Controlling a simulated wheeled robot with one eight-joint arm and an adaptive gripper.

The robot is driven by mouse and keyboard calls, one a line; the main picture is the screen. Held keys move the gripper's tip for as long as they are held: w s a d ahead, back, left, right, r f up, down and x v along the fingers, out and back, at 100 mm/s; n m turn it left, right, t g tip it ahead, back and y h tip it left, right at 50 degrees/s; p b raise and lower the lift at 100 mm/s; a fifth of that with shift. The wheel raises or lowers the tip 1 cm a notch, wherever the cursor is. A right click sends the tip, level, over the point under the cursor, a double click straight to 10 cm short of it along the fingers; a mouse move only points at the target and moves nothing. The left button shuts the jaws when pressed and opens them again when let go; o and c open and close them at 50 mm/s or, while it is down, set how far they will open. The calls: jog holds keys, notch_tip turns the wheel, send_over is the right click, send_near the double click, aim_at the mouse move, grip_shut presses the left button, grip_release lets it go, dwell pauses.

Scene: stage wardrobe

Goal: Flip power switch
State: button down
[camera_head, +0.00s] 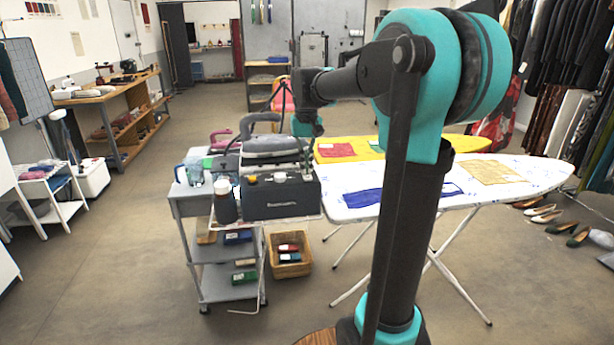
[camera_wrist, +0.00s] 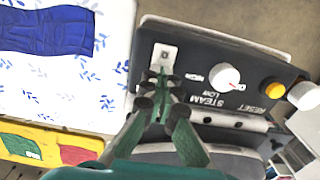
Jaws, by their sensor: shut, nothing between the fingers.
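A dark steam station (camera_head: 280,196) stands on a grey cart, with its control panel (camera_wrist: 215,68) facing up in the wrist view. A power switch on a small pale plate (camera_wrist: 164,54) sits at the panel's left end in that view. My gripper (camera_wrist: 164,78) is shut and empty, its fingertips over the lower edge of the plate. The fingertips partly hide the switch; I cannot tell whether they touch it or which way it is set.
A white STEAM knob (camera_wrist: 224,76) and an orange RESET button (camera_wrist: 273,88) sit along the same panel. An ironing board (camera_head: 395,195) with cloths is close on the right. A bottle (camera_head: 225,202) and a clear jug (camera_head: 193,172) stand at the left of the station.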

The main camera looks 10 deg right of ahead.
jog(key=shift+r, duration=3.5)
